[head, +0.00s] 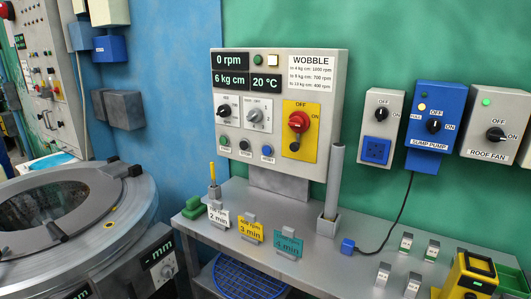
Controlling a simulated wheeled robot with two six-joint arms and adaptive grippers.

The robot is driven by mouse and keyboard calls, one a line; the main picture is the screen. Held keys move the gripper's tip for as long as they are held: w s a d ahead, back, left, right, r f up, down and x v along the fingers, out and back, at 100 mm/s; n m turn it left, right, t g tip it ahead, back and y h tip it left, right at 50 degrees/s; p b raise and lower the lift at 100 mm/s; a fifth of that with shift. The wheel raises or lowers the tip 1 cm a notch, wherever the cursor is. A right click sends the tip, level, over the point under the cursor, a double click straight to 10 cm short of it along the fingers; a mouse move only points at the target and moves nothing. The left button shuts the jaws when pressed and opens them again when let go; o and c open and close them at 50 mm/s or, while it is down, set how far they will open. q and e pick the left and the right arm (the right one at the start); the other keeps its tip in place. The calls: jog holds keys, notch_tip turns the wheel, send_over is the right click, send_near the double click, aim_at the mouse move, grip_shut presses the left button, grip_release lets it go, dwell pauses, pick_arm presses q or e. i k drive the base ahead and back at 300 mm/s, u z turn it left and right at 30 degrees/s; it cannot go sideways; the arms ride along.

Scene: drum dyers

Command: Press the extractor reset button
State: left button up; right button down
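The grey control panel (340,75) hangs on the green wall above the shelf, with displays reading 0 rpm, 6 kg cm and 20 °C. Along its lower left edge is a row of small buttons: a green one (223,141), a dark one (244,145) and a blue one (266,150). The label under the blue one is small and appears to read RESET. A red rotary switch (299,122) on a yellow plate sits to the right of the buttons. Nothing covers the button row. Neither of my grippers is in view.
A metal shelf (340,272) below holds time cards (250,229), a grey upright tube (333,180), a blue plug (348,246) and a yellow device (468,275). A round drum machine (130,190) stands left. Sump pump (436,115) and roof fan (495,120) boxes hang right.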

aim_at(267, 150)
jog(key=u, duration=0.9)
jog(key=i, duration=0.4)
jog(key=z, duration=1.95)
